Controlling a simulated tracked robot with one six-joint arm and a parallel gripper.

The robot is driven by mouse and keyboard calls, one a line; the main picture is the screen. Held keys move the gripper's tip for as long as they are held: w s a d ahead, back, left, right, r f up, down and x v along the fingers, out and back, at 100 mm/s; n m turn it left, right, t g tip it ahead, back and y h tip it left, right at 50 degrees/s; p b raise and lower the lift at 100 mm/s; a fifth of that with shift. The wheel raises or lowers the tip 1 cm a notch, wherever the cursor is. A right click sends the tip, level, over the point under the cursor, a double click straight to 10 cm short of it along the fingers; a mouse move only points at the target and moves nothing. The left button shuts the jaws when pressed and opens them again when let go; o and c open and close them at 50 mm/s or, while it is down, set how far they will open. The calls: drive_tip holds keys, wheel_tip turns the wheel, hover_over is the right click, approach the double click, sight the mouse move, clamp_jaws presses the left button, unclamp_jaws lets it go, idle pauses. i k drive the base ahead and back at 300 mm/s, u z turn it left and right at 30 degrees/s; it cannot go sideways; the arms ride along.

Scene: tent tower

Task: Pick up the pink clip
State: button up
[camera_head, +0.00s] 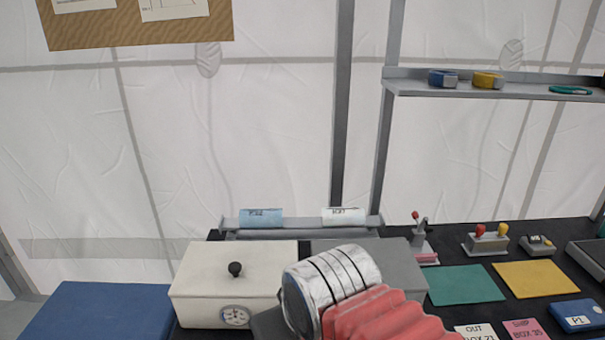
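I cannot make out a pink clip for certain. A small pink-based device (424,255) with an upright dark lever and a red knob stands on the black table, right of the grey box. A flat pink card (526,329) with dark lettering lies at the front right. My arm, with a silver ringed section and red ribbed sleeve, reaches in at the bottom middle and hides part of the boxes and table. My gripper's fingers do not show.
A cream box (205,285) with a black knob and a dial stands left of the arm, a grey box (395,262) behind it. Green (465,284) and yellow (536,279) mats lie right. A red-and-yellow-knobbed device (485,242) stands behind them. A metal shelf (520,93) hangs upper right.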

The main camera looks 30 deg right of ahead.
sight(420, 257)
drive_tip(key=u, duration=0.05)
drive_tip(key=k, duration=0.5)
drive_tip(key=z, duration=1.1)
drive_tip(key=i, duration=0.15)
drive_tip(key=z, duration=0.3)
